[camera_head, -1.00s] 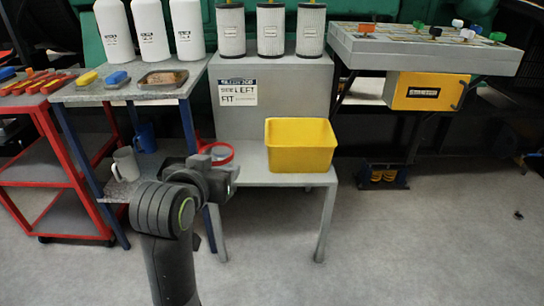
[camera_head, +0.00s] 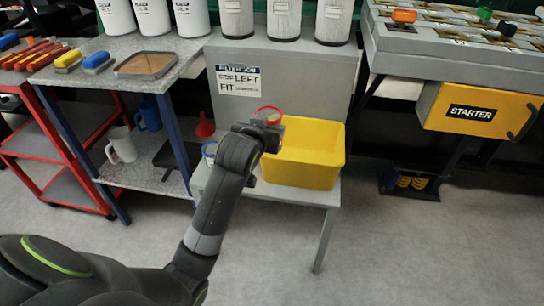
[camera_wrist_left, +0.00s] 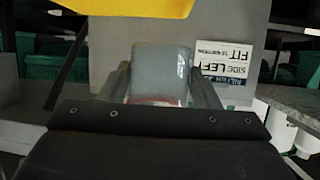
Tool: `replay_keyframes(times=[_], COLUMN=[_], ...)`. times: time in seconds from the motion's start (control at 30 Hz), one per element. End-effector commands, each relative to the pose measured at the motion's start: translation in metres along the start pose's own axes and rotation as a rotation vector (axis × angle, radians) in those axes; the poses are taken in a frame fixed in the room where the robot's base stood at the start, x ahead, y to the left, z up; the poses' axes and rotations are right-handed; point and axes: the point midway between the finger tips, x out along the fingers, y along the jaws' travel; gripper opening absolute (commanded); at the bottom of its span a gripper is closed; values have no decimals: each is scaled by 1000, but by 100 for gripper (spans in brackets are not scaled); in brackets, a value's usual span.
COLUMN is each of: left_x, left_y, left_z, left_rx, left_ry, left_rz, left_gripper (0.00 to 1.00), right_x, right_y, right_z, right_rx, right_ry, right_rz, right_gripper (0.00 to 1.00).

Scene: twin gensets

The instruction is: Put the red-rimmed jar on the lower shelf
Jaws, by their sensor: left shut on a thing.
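The red-rimmed jar is held in my left gripper (camera_head: 268,128); in the head view its red rim (camera_head: 268,110) shows at the fingertips, by the left side of the yellow bin. In the left wrist view the jar (camera_wrist_left: 162,72) has a pale, cloudy body and a red band, and sits between the two fingers (camera_wrist_left: 163,88). The gripper hides most of the jar in the head view. The lower shelf (camera_head: 135,180) of the blue-legged table is left of the gripper. My right gripper is not in view.
A blue-rimmed container (camera_head: 209,150) and the yellow bin (camera_head: 306,165) stand on the grey stand. The shelf's front left is bare.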

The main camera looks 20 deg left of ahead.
Motion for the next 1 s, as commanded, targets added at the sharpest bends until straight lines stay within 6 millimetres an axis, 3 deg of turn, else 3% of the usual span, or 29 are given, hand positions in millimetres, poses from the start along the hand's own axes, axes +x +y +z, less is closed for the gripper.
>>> replay_keyframes(times=[0.2, 0.5, 0.7, 1.0], left_x=[45, 69, 78, 96], left_y=[-51, -100, -110, -109], left_z=[35, 75, 97, 141], left_rx=[-18, -40, -46, -45], left_ry=[-7, -2, -1, 1], left_rz=[-58, -87, -90, -89], left_gripper=[29, 29, 29, 29], right_x=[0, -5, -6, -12], right_y=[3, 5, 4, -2], right_z=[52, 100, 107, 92], right_rx=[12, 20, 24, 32], right_ry=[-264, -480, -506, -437], right_rz=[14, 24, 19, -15], right_gripper=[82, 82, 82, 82])
